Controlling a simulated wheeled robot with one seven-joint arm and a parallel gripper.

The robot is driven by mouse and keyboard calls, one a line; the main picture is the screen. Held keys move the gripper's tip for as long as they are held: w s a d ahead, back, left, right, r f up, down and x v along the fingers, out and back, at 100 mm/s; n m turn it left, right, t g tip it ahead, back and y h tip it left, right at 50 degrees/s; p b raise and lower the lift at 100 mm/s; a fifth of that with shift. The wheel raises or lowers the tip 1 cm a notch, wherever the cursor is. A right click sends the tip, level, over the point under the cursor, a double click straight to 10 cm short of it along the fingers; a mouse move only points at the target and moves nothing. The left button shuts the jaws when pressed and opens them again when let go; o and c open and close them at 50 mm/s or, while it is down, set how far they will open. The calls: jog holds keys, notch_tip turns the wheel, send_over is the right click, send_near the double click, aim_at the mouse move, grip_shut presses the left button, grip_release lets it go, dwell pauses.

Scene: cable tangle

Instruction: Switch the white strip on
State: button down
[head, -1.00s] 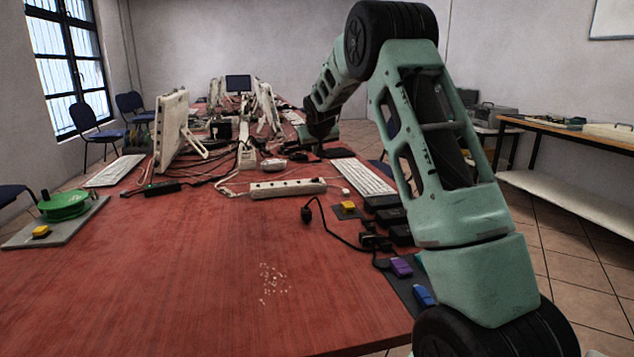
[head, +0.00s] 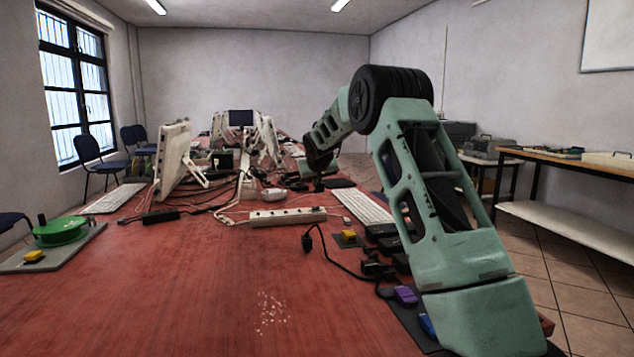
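The white power strip (head: 288,216) lies on the red table, just left of the keyboard on the right. It looks closed-socketed along its top, and I cannot tell its switch position at this size. My gripper (head: 318,185) hangs at the far end of my green arm, behind the strip and slightly to its right in the picture. It looks apart from the strip. It is small and dark here, and its fingers cannot be made out.
A black plug with a cable (head: 307,241) lies in front of the strip. A white keyboard (head: 366,207) and several black adapters stand to its right. Monitors and tangled cables fill the back. A green reel (head: 61,230) sits at left.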

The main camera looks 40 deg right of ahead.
send_over(316, 208)
jog(key=f, duration=0.4)
jog(key=shift+s+a, duration=0.25)
jog(key=shift+a, duration=0.1)
jog(key=f, duration=0.1)
jog(key=f+b, duration=0.1)
jog(key=f, duration=0.1)
jog(key=shift+s+d+f, duration=0.15)
jog(key=shift+d, duration=0.05)
jog(key=shift+f, duration=0.3)
jog(key=shift+s+d, duration=0.1)
jog(key=shift+d, duration=0.05)
